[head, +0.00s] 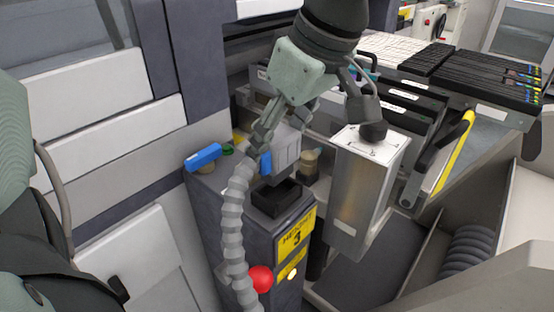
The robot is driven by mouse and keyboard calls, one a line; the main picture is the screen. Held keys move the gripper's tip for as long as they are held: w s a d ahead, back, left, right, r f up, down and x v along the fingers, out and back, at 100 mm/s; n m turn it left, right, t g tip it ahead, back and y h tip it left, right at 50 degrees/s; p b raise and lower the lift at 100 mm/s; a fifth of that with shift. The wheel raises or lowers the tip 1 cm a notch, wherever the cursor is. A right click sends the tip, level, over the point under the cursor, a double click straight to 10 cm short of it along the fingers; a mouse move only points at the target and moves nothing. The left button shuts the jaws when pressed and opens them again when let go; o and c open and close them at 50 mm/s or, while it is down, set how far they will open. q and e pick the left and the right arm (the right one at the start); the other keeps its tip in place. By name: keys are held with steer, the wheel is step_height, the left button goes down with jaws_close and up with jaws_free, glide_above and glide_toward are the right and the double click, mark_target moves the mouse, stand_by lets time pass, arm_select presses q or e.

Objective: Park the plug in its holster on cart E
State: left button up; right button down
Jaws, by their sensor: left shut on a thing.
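My left gripper (272,127) points down in the middle of the head view. It is shut on the plug (286,152), a grey block with a blue piece on its side. A grey ribbed cable (236,215) hangs from it towards the bottom edge. The plug is just above a black open-topped socket (277,199) on a dark post with a yellow label marked 3. I cannot tell whether they touch. A metal box (360,190) with a printed white top stands to the right. No marking for cart E is legible, and I cannot identify the holster with certainty. My right gripper is not in view.
A blue handle (203,156) lies left of the socket. A red ball knob (260,279) and a small lit button (292,273) are on the post's front. Trolley racks with black feeders (490,75) and a yellow-black handle (455,150) fill the right.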

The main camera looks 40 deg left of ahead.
mark_target(277, 133)
arm_select(q)
step_height(277, 133, up, 6)
steer(key=shift+f, duration=0.25)
steer(key=shift+r+p, duration=0.95)
steer(key=shift+r, duration=0.55)
